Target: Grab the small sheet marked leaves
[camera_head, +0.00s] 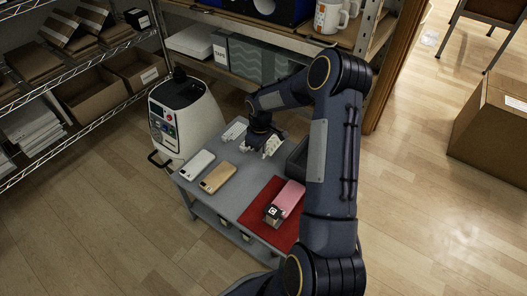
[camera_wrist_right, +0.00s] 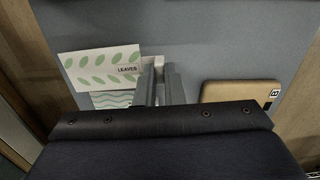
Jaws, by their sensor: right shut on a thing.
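The small white sheet with green leaf prints and the word LEAVES (camera_wrist_right: 100,67) shows left of the fingers in the right wrist view, at a slight tilt. Its right end reaches my right gripper (camera_wrist_right: 160,85), whose fingers are close together and shut on it; the exact grip is partly hidden by the fingers. A sheet with a wavy green pattern (camera_wrist_right: 112,99) lies partly under it. In the head view my right gripper (camera_head: 264,146) is low over the far part of the grey table (camera_head: 222,206). My left gripper is not in view.
A white phone (camera_head: 197,165) and a tan phone (camera_head: 218,178) lie on the table's left. A pink phone (camera_head: 289,197) lies on a red mat (camera_head: 262,203). A dark tray (camera_head: 297,160) is right of the gripper. A white machine (camera_head: 188,118) and shelves stand beyond.

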